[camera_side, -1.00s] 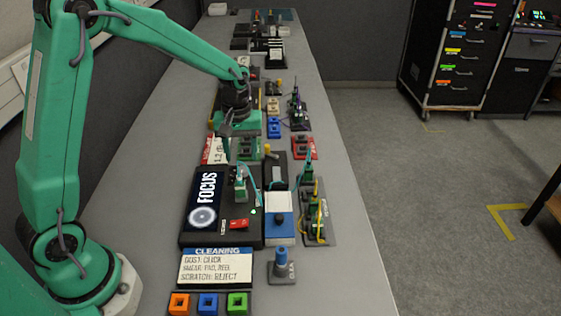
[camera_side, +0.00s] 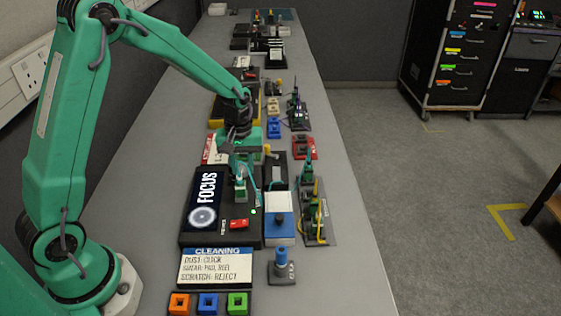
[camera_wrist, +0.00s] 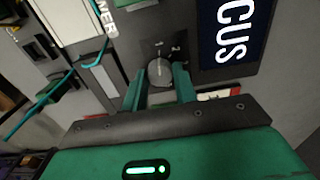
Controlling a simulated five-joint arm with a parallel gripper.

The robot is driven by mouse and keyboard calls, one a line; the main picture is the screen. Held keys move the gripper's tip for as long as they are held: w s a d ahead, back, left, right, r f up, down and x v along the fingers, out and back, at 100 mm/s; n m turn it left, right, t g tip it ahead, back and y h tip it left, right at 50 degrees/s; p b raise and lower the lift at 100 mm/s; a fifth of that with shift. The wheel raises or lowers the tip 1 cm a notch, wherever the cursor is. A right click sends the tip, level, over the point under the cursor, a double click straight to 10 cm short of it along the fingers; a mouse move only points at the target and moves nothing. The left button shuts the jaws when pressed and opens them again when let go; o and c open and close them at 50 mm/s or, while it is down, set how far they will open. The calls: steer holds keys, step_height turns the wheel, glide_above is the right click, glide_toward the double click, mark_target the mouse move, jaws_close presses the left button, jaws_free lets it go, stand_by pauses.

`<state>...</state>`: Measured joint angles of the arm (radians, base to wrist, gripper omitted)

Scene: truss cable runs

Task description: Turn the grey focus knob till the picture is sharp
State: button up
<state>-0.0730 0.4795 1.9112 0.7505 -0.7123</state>
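The grey round knob (camera_wrist: 160,72) is on the black focus unit (camera_side: 185,240), with small white marks beside it. My gripper (camera_wrist: 160,84) has its two green fingers on either side of the knob, with a thin gap seeming to show on each side. In the side view my gripper (camera_side: 240,178) is low over the far right part of the unit and hides the knob there. The unit's screen (camera_side: 205,190) reads FOCUS and shows a pale round picture with a bright ring; its sharpness is hard to judge at this size.
A red switch (camera_side: 239,224) lies on the unit's near part. A white and blue box (camera_side: 279,222) stands close to its right, beside a rack (camera_side: 316,215) with cables. A cleaning card (camera_side: 216,266) lies in front. The bench's right strip is clear.

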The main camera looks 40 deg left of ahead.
steer(key=shift+m, duration=0.3)
steer(key=m, duration=0.3)
steer(key=shift+m, duration=0.4)
steer(key=m, duration=0.3)
steer(key=shift+m, duration=0.3)
steer(key=m, duration=0.3)
steer(key=shift+m, duration=0.3)
steer(key=m, duration=0.4)
steer(key=o, duration=1)
steer(key=shift+c, duration=0.2)
